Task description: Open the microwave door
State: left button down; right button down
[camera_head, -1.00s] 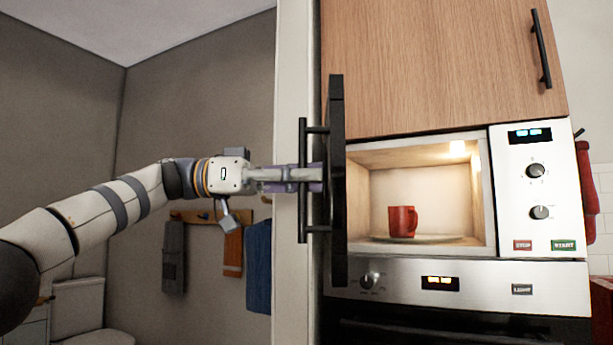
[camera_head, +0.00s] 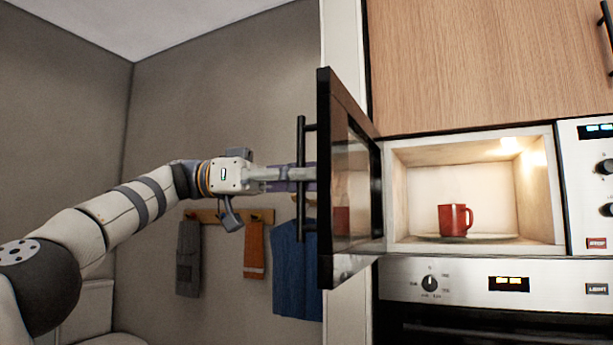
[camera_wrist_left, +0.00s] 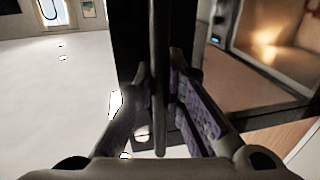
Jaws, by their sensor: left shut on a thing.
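The microwave door (camera_head: 350,170) stands wide open, swung out to the left of the lit microwave cavity (camera_head: 475,180). It is dark with a glass pane and has a black bar handle (camera_head: 301,235) on its outer face. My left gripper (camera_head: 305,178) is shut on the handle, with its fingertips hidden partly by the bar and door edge. In the left wrist view the handle (camera_wrist_left: 158,60) runs between the two purple-padded fingers (camera_wrist_left: 160,110). My right gripper is not in view.
A red mug (camera_head: 453,219) stands on the plate inside the microwave. An oven panel (camera_head: 470,282) lies below and a wooden cabinet (camera_head: 480,60) above. Towels (camera_head: 254,250) hang on the wall behind my left arm. Space left of the door looks free.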

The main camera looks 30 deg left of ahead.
pick_arm(q)
jog(key=shift+a+f, duration=0.25)
jog(key=shift+f, duration=0.05)
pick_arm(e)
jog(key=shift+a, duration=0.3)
pick_arm(q)
jog(key=c, duration=1.9)
grip_release()
jog(key=shift+c, duration=0.2)
jog(key=shift+s+r, duration=0.1)
jog(key=shift+r, duration=0.05)
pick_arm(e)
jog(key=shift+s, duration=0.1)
pick_arm(q)
jog(key=shift+r, duration=0.1)
